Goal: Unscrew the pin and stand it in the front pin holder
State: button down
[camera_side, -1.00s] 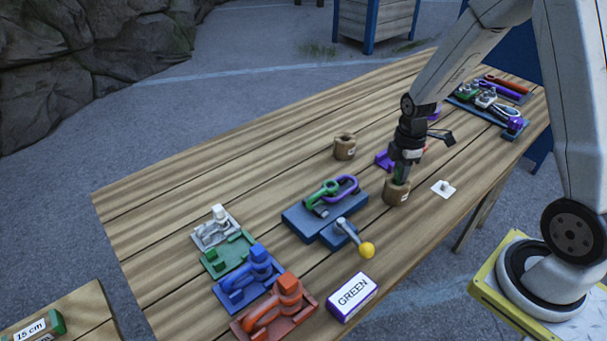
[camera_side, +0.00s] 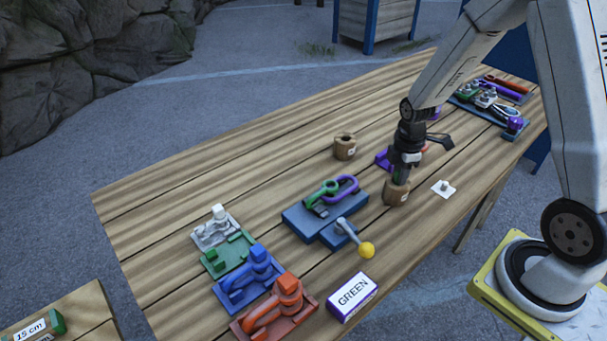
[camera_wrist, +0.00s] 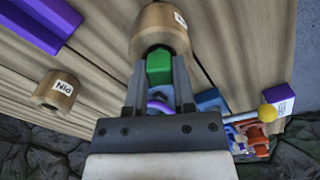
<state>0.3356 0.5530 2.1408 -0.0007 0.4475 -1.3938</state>
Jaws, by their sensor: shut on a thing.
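My gripper (camera_side: 399,178) is upright, low over the front wooden pin holder (camera_side: 396,195). In the wrist view my gripper (camera_wrist: 160,80) is shut on the green pin (camera_wrist: 159,65), whose end is at the mouth of the front pin holder (camera_wrist: 160,30). I cannot tell how deep the pin sits. The pin is hidden in the side view. A blue block (camera_side: 296,222) carries a green and purple shackle piece (camera_side: 345,187).
The other wooden holder (camera_side: 344,147), labelled "Pin" in the wrist view (camera_wrist: 55,92), stands farther back. A yellow-knobbed lever (camera_side: 366,250), a GREEN box (camera_side: 352,297) and several coloured clamp plates (camera_side: 243,290) lie to the front left. The far left tabletop is clear.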

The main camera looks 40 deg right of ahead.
jog(key=shift+c, duration=1.8)
grip_release()
jog(key=shift+r, duration=3.9)
jog(key=shift+a, duration=0.1)
jog(key=shift+s+a+r+m, duration=0.1)
jog(key=shift+s+a+m, duration=0.05)
jog(key=shift+a+m, duration=0.35)
jog(key=s+a+m+t, duration=0.1)
jog(key=s+a+m, duration=0.2)
jog(key=a+m, duration=0.2)
jog(key=s+a+r+m+t, duration=0.1)
jog(key=s+a+m, duration=0.2)
jog(key=a+m, duration=0.2)
jog(key=shift+a+m+t, duration=0.3)
jog(key=shift+a+m, duration=0.1)
jog(key=shift+m, duration=0.2)
